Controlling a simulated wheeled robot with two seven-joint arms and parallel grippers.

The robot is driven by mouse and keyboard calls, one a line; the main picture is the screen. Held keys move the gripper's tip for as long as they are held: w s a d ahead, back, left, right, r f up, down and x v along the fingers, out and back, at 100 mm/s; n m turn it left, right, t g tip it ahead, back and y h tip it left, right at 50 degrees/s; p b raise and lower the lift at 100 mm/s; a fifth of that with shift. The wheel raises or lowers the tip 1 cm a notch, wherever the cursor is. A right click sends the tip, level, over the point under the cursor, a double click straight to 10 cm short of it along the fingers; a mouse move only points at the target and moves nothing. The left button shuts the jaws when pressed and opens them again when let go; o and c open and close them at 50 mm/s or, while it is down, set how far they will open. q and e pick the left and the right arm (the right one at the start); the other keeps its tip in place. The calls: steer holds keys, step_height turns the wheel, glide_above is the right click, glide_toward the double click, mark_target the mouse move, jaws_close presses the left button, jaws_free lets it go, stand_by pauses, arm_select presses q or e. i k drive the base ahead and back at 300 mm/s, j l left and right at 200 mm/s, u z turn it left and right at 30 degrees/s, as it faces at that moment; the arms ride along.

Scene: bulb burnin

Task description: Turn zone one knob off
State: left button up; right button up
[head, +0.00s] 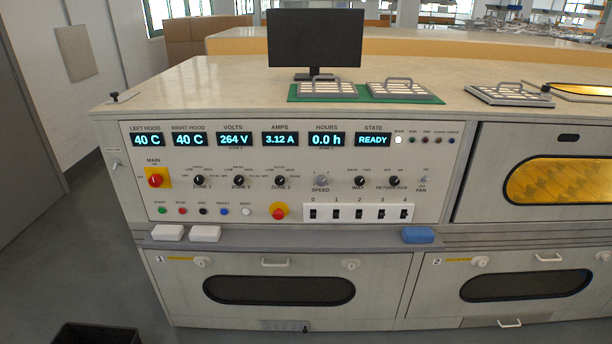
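The zone one knob (198,180) is a small black rotary knob on the grey control panel, above the label ZONE 1. It is the leftmost in a row with the zone two knob (238,180) and the zone three knob (280,180). Small position labels surround each knob, but they are too small to read surely, and I cannot tell which position the pointer is at. Neither of my grippers is in the head view, and nothing covers the knob.
The red main switch (155,181) is left of the knob. Coloured push buttons and a red emergency button (279,211) lie below. A ledge with white blocks (205,233) and a blue block (418,235) sticks out under the panel. The space before the panel is clear.

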mark_target(198, 180)
steer(key=i+j+u, duration=0.25)
steer(key=j, duration=0.15)
steer(key=i+j+u, duration=0.2)
steer(key=j, duration=0.25)
steer(key=i+j+u, duration=0.25)
steer(key=k+j, duration=0.1)
steer(key=j, duration=0.05)
